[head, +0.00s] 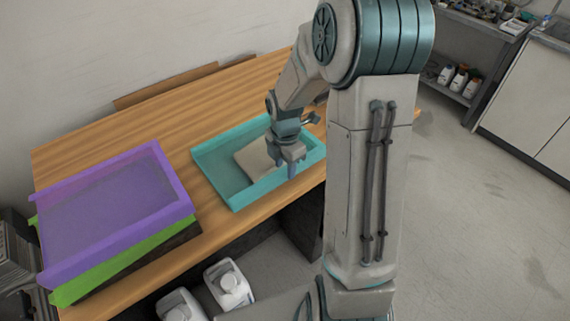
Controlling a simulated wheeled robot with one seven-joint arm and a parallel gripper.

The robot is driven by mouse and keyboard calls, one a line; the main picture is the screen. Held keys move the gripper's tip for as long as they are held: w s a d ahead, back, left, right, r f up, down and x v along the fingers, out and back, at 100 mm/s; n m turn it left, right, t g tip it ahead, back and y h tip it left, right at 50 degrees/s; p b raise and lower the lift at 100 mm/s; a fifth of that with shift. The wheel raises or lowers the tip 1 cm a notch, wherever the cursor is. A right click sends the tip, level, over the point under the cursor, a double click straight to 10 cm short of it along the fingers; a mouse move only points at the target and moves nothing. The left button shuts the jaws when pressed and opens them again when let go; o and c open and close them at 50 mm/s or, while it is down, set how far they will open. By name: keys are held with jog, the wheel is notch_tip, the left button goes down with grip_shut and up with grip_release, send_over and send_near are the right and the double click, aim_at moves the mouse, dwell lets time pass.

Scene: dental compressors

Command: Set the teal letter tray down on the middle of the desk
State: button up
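The teal letter tray (215,173) lies about level at the middle of the wooden desk, its near rim by the desk's front edge. I cannot tell whether it rests fully on the desk top. A flat beige item (252,161) lies inside it. My gripper (290,169) points down at the tray's near right side, over or at the near rim. Its fingertips are small and partly overlap the tray, so I cannot tell whether they are closed on the rim. My arm hides part of the tray's right side.
A purple tray (112,210) sits on a green tray (62,294) and a dark one at the desk's left end. The desk (225,95) is bare behind the teal tray. White jugs (229,284) stand below the front edge. Shelves and cabinets are at far right.

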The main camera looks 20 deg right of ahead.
notch_tip(320, 180, up, 11)
jog(key=s+a+r+m+t, duration=0.1)
jog(key=s+a+r+m, duration=0.1)
jog(key=s+m, duration=0.7)
jog(key=s+a+r+m+t, duration=0.2)
jog(key=s+m, duration=0.6)
jog(key=m, duration=0.4)
jog(key=shift+s+a+r+m, duration=0.3)
jog(key=shift+s+a+r, duration=0.05)
jog(key=shift+r, duration=0.25)
